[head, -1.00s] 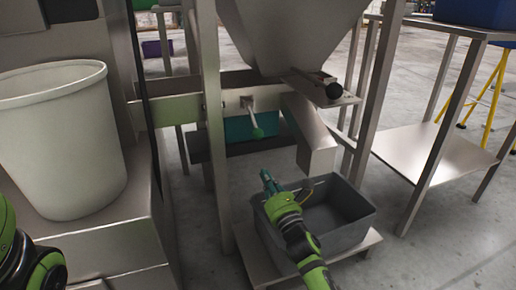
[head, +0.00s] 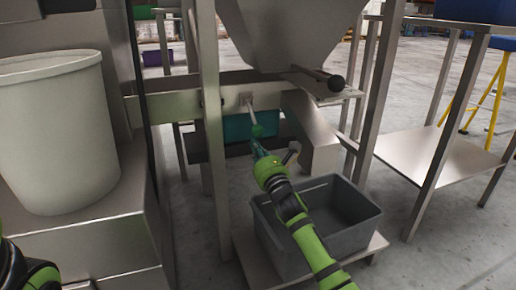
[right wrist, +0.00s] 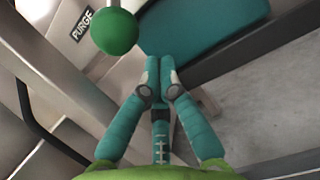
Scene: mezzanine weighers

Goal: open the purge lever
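The purge lever is a thin pale rod (head: 249,106) with a green ball knob (head: 257,131), hanging from a plate on the frame's crossbar. In the right wrist view the green knob (right wrist: 114,32) is large and close, beside a black PURGE label (right wrist: 83,25). My right gripper (head: 257,148) is just below the knob in the head view. In the right wrist view its fingertips (right wrist: 160,64) are together with nothing seen between them, and the knob lies left of them and beyond, apart from them. Only a part of my left arm shows at the lower left; its gripper is out of view.
A grey bin (head: 335,238) sits below the chute. Frame posts flank the lever. A white tub (head: 55,130) is at left, and a low table (head: 430,155) at right.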

